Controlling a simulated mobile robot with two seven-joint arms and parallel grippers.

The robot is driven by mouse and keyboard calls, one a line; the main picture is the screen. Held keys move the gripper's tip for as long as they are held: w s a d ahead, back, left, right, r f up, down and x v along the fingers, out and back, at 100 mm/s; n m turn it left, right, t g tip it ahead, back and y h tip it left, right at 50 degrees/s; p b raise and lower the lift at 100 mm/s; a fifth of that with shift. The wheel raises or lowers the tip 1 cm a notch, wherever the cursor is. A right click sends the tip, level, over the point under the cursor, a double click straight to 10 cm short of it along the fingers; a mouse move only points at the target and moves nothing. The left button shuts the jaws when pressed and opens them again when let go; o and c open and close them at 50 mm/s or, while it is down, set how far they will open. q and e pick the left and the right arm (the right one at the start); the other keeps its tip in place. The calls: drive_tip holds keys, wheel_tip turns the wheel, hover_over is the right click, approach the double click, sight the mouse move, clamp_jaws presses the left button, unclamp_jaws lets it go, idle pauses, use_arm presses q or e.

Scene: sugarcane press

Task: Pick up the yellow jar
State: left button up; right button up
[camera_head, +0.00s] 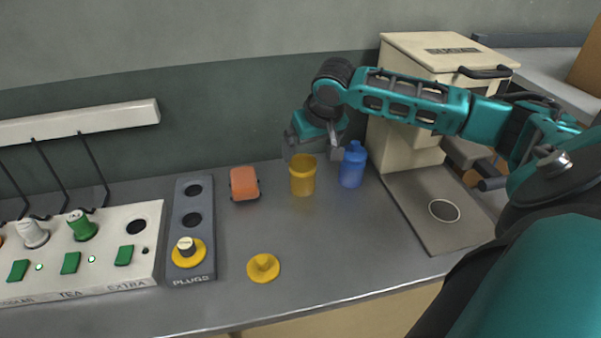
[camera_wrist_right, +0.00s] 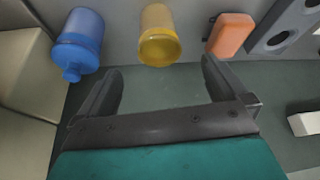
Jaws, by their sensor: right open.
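The yellow jar (camera_head: 303,177) stands upright and open-topped on the grey counter, between an orange block and a blue bottle. My right gripper (camera_head: 313,153) is above and behind it in the head view. In the right wrist view the jar (camera_wrist_right: 159,38) lies beyond the fingertips, roughly between their lines, and the jaws (camera_wrist_right: 162,72) are open and empty. I see no contact with the jar. My left gripper is not in view.
The blue bottle (camera_head: 352,165) stands close right of the jar, before the beige press (camera_head: 412,130). The orange block (camera_head: 244,183) is to its left. A plug rack (camera_head: 178,267) and a button panel (camera_head: 124,220) stand farther left.

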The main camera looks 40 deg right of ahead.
sight(303, 165)
drive_tip(key=b+x, duration=0.1)
drive_tip(key=x, duration=0.8)
drive_tip(key=shift+w+d+r, duration=0.1)
drive_tip(key=shift+w, duration=0.05)
drive_tip(key=shift+w+d+f, duration=0.1)
drive_tip(key=shift+w+f, duration=0.05)
drive_tip(key=shift+f, duration=0.2)
drive_tip(key=c, duration=1.2)
